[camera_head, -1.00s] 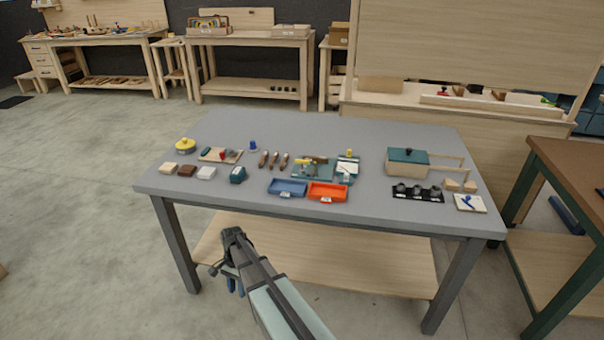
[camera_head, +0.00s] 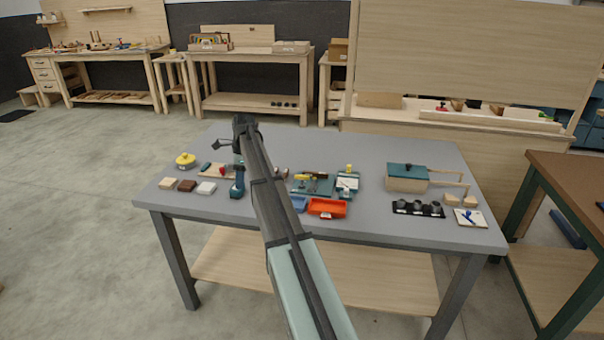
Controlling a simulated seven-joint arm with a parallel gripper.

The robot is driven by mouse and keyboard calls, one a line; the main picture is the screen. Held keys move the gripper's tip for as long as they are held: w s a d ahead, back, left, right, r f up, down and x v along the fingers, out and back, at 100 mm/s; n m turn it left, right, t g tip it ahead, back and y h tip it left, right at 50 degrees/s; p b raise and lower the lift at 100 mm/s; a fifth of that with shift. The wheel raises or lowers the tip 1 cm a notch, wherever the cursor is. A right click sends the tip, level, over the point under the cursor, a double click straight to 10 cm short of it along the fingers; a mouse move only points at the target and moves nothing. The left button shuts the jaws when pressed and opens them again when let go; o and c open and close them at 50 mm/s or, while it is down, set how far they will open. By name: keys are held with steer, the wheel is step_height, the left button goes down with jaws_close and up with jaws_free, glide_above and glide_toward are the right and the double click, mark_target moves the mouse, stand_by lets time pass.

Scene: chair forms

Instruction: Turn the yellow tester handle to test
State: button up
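A green fixture board (camera_head: 322,189) lies on the grey table (camera_head: 395,222), right of my arm. A yellow handle-like part (camera_head: 302,177) sits at its left side. A second small yellow part (camera_head: 349,168) stands on a pale and green unit (camera_head: 348,184) just to the right. I cannot tell at this size which is the tester handle, or read any test mark.
A yellow round object (camera_head: 186,160) and small blocks (camera_head: 187,186) are at the left. An orange tray (camera_head: 327,208) and a partly hidden blue tray (camera_head: 299,204) lie in front of the fixture. A lidded box (camera_head: 406,178) and a black holder (camera_head: 417,208) are at the right.

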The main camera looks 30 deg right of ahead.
steer(key=s+d+r+m+h, duration=0.15)
steer(key=d+r, duration=0.35)
steer(key=d, duration=0.7)
steer(key=s+d+r+m+h, duration=0.1)
steer(key=s+d+r+m, duration=0.2)
steer(key=d, duration=0.9)
glide_toward(302, 181)
steer(key=shift+y, duration=0.25)
steer(key=f, duration=0.6)
steer(key=shift+w+d+f, duration=0.1)
steer(key=shift+w+d, duration=0.25)
steer(key=shift+w, duration=0.05)
jaws_close()
